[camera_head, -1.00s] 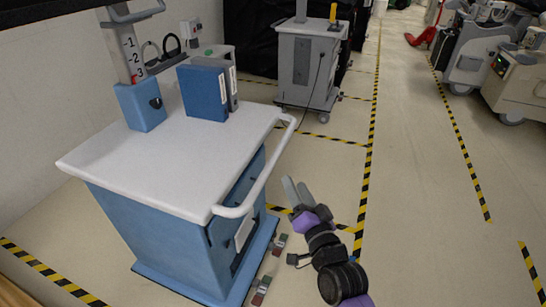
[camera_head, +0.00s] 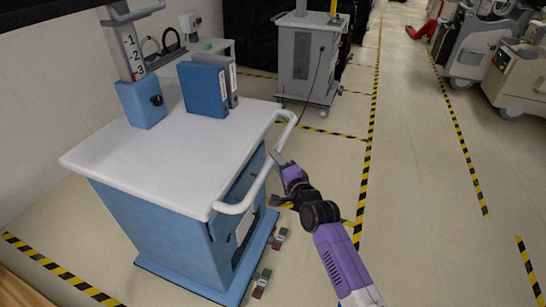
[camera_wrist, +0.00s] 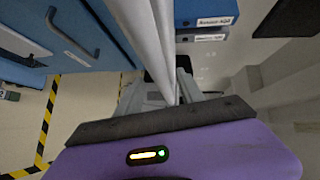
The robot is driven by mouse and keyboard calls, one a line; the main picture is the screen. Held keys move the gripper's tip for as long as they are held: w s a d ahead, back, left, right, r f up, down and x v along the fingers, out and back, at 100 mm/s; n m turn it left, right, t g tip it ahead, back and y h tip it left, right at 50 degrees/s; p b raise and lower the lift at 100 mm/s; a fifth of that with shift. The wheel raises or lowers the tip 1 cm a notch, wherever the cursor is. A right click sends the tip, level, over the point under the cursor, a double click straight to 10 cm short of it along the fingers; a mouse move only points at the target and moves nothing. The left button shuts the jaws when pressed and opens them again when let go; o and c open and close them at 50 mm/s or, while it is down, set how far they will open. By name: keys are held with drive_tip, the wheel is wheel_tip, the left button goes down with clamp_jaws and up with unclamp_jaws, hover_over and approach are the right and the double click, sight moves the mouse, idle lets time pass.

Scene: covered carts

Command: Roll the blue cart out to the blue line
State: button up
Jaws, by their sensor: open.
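The blue cart (camera_head: 150,225) stands at the left in the head view, with a white top (camera_head: 165,165) and a white tubular handle (camera_head: 262,182) along its right side. My gripper (camera_head: 279,159) is at this handle, around its middle. In the wrist view the handle (camera_wrist: 148,40) runs down toward the open jaws of my gripper (camera_wrist: 162,92) and appears to pass between the fingers. Whether the fingers touch it cannot be told. A drawer pull (camera_wrist: 72,35) on the cart's side shows in the wrist view. I see no blue line.
Blue and grey binders (camera_head: 208,88) and a blue box with a numbered post (camera_head: 140,103) stand on the cart top. A grey cart (camera_head: 305,65) stands behind. Yellow-black floor tape (camera_head: 366,160) marks bays. The aisle at the right is open, with machines (camera_head: 515,75) beyond.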

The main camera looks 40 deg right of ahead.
drive_tip(key=shift+x, duration=1.6)
drive_tip(key=shift+c, duration=0.5)
clamp_jaws()
